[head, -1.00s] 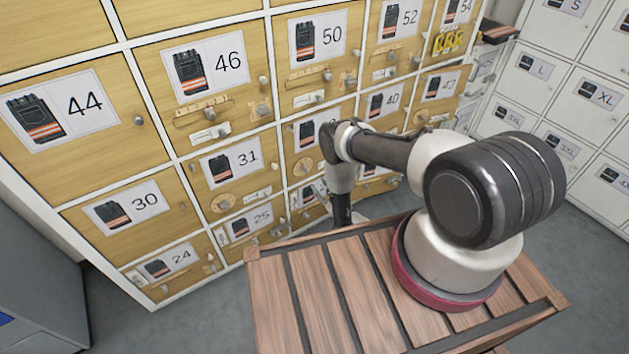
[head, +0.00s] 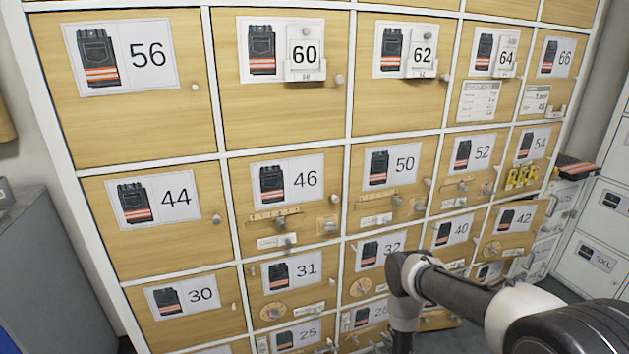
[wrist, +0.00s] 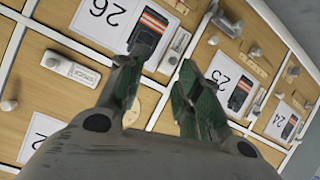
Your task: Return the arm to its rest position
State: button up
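My arm (head: 455,290) reaches in from the lower right in the head view, and its wrist end points down in front of the lower locker doors. My gripper is below the frame there. In the wrist view my gripper (wrist: 168,55) has its two dark fingers apart, with a clear gap and nothing held between them. Behind the fingers are the doors labelled 26 (wrist: 100,12), 25 (wrist: 225,80) and 24 (wrist: 280,118). I cannot tell the exact distance from the fingers to these doors.
A wall of numbered wooden locker doors (head: 140,125) fills the head view. Knobs and small latches stick out from them. Door 42 (head: 500,243) looks slightly ajar. Dark folded clothing (head: 575,166) lies at the right, by white lockers (head: 610,215). A grey cabinet (head: 40,270) stands left.

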jog(key=s+d+f+g+h, duration=0.2)
jog(key=s+f+g, duration=0.3)
jog(key=s, duration=0.2)
jog(key=s+d+r+m+g+h, duration=0.1)
jog(key=s+d+r+m+g, duration=0.3)
jog(key=r, duration=1.9)
jog(key=d+r+m+g+h, duration=0.15)
jog(key=r+g, duration=0.45)
jog(key=r, duration=1.7)
jog(key=s+d+r+t, duration=0.1)
jog(key=s+r+t, duration=0.1)
jog(key=s+r, duration=0.4)
jog(key=s+d+r+t, duration=0.1)
jog(key=s+r, duration=0.5)
jog(key=r, duration=1)
jog(key=s+d+r+m+t, duration=0.1)
jog(key=s+r+t, duration=0.3)
jog(key=r, duration=0.8)
jog(key=shift+s, duration=1.1)
jog(key=shift+r, duration=0.1)
